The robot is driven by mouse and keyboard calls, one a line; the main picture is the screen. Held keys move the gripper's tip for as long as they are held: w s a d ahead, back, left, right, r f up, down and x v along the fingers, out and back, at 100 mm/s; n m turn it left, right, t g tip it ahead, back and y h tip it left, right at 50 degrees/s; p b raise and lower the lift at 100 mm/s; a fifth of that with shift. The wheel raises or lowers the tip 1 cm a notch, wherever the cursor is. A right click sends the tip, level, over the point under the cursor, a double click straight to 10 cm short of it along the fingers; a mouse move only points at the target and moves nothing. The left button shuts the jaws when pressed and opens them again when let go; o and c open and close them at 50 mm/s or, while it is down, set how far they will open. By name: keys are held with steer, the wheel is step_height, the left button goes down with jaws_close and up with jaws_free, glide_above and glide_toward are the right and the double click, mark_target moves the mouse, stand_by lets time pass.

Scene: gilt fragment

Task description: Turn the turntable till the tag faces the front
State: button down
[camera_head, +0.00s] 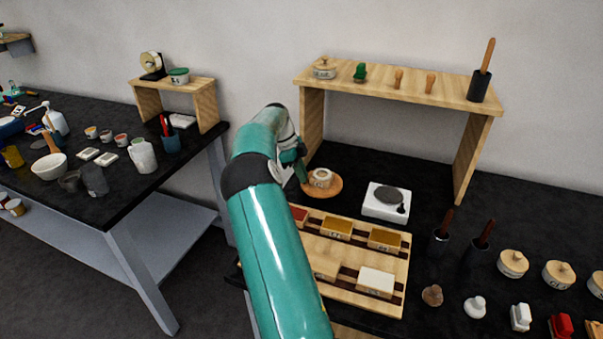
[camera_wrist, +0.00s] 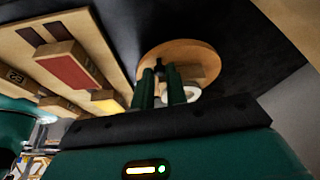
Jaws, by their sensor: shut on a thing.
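The turntable (camera_head: 333,189) is a round wooden disc on the black bench, in front of the shelf's left leg. My gripper (camera_head: 303,180) is low at the disc's left side, partly hidden by my arm. In the wrist view the disc (camera_wrist: 195,48) lies beyond my fingers (camera_wrist: 166,78), which are shut on a small dark peg-like piece (camera_wrist: 168,72) at its near edge. The pot (camera_wrist: 192,90) shows partly behind the right finger. I cannot make out the tag in either view.
A wooden tray of coloured blocks (camera_head: 345,254) lies close in front of the turntable. A white block with a grey disc (camera_head: 386,203) stands to its right. The wooden shelf (camera_head: 400,94) rises behind. Several stamps and lidded pots stand at the right.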

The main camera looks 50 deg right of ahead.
steer(key=c, duration=1.4)
jaws_free()
steer(key=v, duration=1.3)
steer(key=shift+w+r, duration=0.2)
steer(key=shift+r, duration=0.1)
